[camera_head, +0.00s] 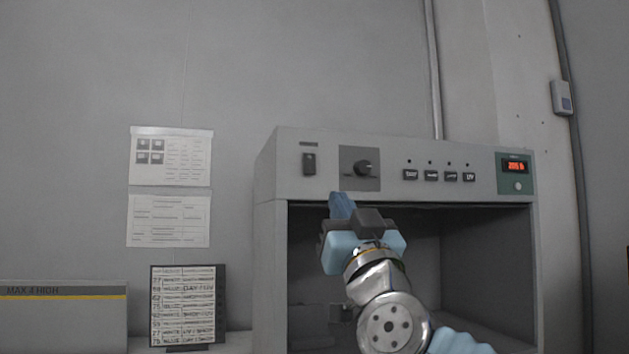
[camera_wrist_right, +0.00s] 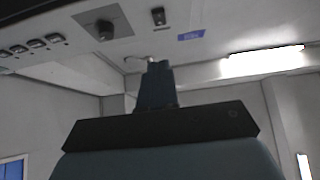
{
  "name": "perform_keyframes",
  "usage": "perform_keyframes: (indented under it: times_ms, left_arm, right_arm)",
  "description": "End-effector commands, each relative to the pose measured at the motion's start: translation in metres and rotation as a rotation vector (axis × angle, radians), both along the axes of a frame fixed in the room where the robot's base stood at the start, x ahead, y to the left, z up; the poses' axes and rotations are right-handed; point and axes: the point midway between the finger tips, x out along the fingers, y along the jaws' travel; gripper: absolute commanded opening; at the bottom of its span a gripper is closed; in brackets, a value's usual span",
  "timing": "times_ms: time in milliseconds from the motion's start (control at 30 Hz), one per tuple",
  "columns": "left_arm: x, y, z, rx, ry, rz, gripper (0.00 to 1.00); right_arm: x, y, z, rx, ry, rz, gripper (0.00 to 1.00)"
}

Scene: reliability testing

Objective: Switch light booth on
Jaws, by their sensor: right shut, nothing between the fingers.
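The grey light booth (camera_head: 272,240) stands at the centre right in the head view, with a control panel along its top front. A black rocker switch (camera_head: 309,163) sits at the panel's left, and it also shows in the right wrist view (camera_wrist_right: 158,16). To its right is a black rotary knob (camera_head: 363,168), then a row of several dark buttons (camera_head: 432,176). My right gripper (camera_head: 340,203) is shut and empty, just below the panel and in front of the booth's dark opening. Its fingertips are below the switch and knob, apart from both. My left gripper is not in view.
A red-digit display (camera_head: 515,166) is at the panel's right end. Two paper sheets hang on the wall at left, one above the other (camera_head: 170,156). A chart board (camera_head: 187,306) stands left of the booth. A grey box (camera_head: 62,318) is at the far left.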

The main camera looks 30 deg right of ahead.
Motion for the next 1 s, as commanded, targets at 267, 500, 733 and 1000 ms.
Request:
perform_keyframes:
  times_ms: [267, 500, 733, 1000]
  left_arm:
    - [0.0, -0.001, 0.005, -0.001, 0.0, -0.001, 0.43]
    - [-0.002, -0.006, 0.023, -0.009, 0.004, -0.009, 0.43]
    - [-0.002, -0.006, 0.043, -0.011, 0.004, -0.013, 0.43]
    - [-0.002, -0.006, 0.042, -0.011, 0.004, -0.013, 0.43]
  right_arm:
    - [0.008, -0.002, 0.007, 0.001, 0.001, 0.001, 0.0]
    - [0.043, -0.01, 0.036, 0.002, 0.004, 0.002, 0.0]
    - [0.079, -0.019, 0.066, 0.001, 0.002, 0.001, 0.0]
    - [0.111, -0.027, 0.057, 0.0, 0.003, -0.001, 0.0]
